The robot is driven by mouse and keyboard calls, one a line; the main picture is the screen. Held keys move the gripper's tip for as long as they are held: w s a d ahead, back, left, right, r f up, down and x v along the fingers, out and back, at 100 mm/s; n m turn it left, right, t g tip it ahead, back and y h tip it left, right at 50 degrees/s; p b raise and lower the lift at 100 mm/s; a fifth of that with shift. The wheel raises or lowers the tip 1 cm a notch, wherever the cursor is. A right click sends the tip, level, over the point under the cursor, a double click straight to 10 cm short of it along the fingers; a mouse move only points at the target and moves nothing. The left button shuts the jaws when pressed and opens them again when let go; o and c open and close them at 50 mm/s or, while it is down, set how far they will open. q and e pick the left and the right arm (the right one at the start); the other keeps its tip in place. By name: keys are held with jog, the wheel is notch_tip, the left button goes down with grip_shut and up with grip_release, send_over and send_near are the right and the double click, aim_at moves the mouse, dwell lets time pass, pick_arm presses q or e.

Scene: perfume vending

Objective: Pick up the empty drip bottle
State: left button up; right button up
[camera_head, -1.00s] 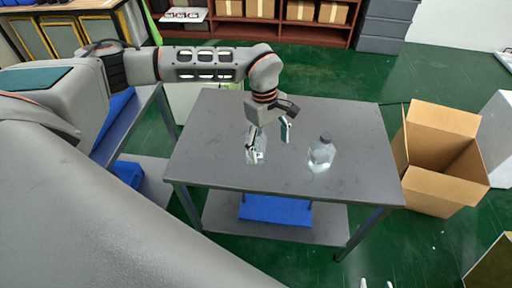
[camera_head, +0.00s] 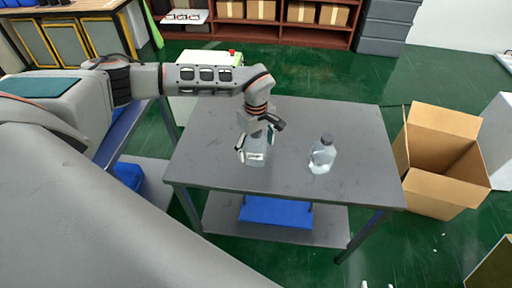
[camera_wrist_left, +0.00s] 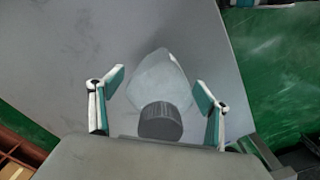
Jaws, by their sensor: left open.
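A clear bottle (camera_head: 255,158) with a pale label stands on the grey table, left of the middle. My left gripper (camera_head: 256,146) is open above it, with one finger on each side. In the left wrist view, the bottle's translucent body (camera_wrist_left: 160,80) and dark cap (camera_wrist_left: 160,121) show between the open fingers of the left gripper (camera_wrist_left: 159,86). I see gaps there between fingers and bottle. A second clear bottle (camera_head: 322,156) with a dark cap stands to the right. I cannot tell surely which bottle is empty. Two small pale tips at the head view's bottom edge may be my right gripper.
The grey table (camera_head: 215,125) has bare room around both bottles. An open cardboard box (camera_head: 440,160) stands on the floor to its right. A blue bin (camera_head: 275,210) sits on the table's lower shelf. Brown shelving with boxes stands behind.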

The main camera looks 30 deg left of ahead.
pick_arm(q)
jog(key=c, duration=1.2)
